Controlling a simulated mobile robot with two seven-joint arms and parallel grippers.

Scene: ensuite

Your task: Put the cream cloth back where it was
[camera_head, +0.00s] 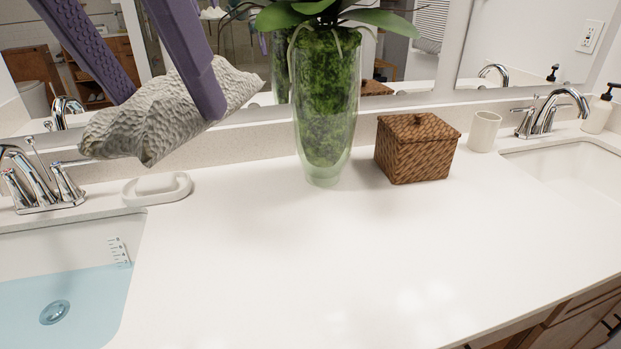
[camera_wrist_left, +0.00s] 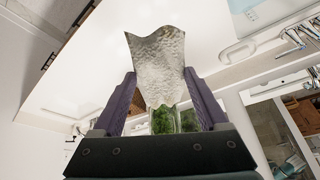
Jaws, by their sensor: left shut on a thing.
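The cream cloth (camera_head: 165,112) is crumpled and textured, and hangs in the air above the back left of the counter, near the left faucet. My left gripper (camera_head: 168,104) reaches down from the upper left with its two purple fingers shut on the cloth. In the left wrist view the cloth (camera_wrist_left: 158,62) stands out between the two fingers (camera_wrist_left: 160,80). My right gripper is not in view. Part of the cloth is hidden behind a finger in the head view.
A white soap dish (camera_head: 157,193) stands below the cloth, beside the left basin (camera_head: 60,245) holding bluish water. A glass vase with a plant (camera_head: 326,110), a woven box (camera_head: 417,150) and a cup (camera_head: 484,132) stand along the back. The counter's front middle (camera_head: 300,270) is clear.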

